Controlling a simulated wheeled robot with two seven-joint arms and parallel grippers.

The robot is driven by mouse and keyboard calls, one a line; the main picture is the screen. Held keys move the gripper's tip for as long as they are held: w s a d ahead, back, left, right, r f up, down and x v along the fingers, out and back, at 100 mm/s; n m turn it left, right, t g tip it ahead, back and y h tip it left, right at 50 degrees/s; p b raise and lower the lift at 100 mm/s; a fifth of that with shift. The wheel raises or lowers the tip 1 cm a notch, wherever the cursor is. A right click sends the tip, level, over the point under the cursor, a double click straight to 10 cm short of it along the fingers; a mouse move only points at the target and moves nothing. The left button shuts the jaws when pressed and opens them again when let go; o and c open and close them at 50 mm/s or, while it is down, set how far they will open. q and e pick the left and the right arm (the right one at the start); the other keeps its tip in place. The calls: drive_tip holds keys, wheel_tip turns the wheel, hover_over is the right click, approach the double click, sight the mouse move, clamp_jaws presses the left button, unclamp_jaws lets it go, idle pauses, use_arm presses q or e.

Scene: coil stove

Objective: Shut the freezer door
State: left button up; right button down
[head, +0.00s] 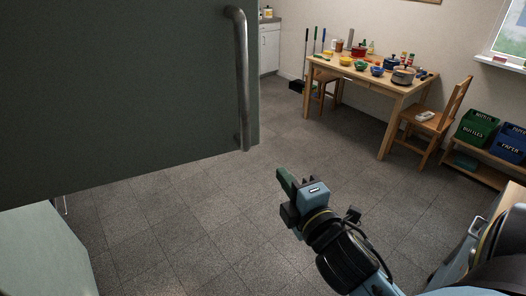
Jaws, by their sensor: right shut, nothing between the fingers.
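The freezer door (120,110) is a large dark grey-green panel. It fills the upper left of the head view and stands open across the room. Its vertical metal handle (242,80) is near the door's right edge. My right gripper (282,180) is to the right of and below the handle in the picture, apart from the door. It is shut and empty. A pale green surface (45,255) shows at the lower left; I cannot tell whether it is part of the freezer. My left gripper is not in view.
A wooden table (388,83) with bowls and pots stands at the back right, with a chair (440,123) beside it. Green (477,130) and blue (512,142) bins stand on a low bench at the right. The tiled floor (200,215) between is clear.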

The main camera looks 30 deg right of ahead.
drive_tip(key=b, duration=0.3)
approach(258, 141)
drive_tip(key=w, duration=0.3)
drive_tip(key=w+d+p, duration=0.1)
drive_tip(key=w, duration=0.1)
drive_tip(key=shift+w, duration=0.85)
drive_tip(key=shift+d, duration=0.1)
